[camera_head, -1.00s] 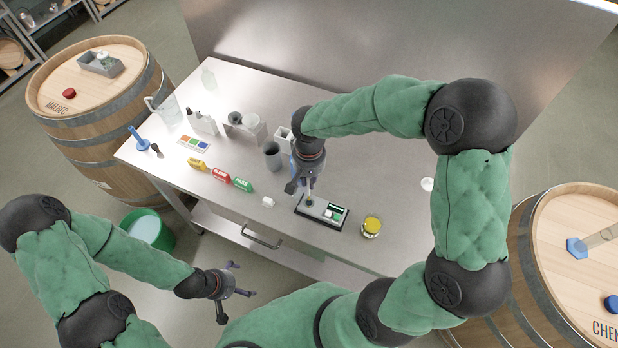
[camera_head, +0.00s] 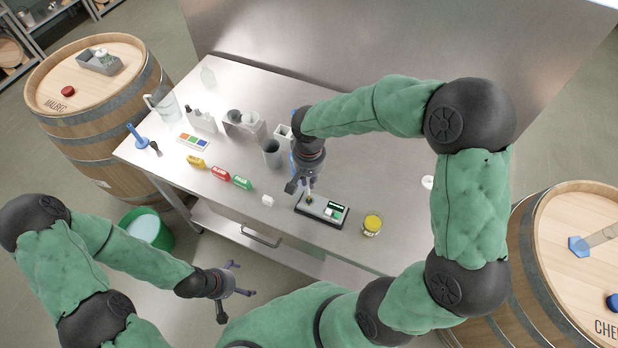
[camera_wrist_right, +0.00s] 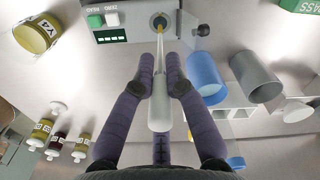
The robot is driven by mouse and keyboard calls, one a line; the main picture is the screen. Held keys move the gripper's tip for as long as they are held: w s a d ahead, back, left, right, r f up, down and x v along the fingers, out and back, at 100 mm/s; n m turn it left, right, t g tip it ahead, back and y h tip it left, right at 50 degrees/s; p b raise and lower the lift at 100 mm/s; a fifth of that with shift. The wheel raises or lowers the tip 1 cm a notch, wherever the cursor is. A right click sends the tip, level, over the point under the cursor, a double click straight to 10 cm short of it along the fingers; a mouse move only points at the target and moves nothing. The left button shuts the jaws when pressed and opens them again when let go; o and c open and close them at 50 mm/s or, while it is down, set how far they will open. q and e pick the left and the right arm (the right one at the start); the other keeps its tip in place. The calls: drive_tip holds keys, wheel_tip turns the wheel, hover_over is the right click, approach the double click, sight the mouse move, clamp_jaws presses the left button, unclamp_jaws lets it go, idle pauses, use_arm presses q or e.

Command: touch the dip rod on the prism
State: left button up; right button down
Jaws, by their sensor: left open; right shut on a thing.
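My right gripper (camera_head: 302,188) is shut on the dip rod, with its fingers on both sides of the pale handle (camera_wrist_right: 158,100) in the right wrist view. The meter (camera_head: 322,210), with READ and ZERO buttons, lies near the table's front edge. My left gripper (camera_head: 238,281) is open and empty, in front of the table.
Yellow, red (camera_head: 220,172) and green blocks lie farther left. Barrels (camera_head: 98,110) flank the table.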

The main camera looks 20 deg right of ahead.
drive_tip(key=shift+f+b, duration=0.5)
drive_tip(key=shift+f, duration=0.05)
idle(0.8)
drive_tip(key=shift+r, duration=0.1)
idle(0.4)
drive_tip(key=shift+r+p, duration=2.05)
drive_tip(key=shift+r, duration=0.9)
drive_tip(key=shift+d, duration=0.1)
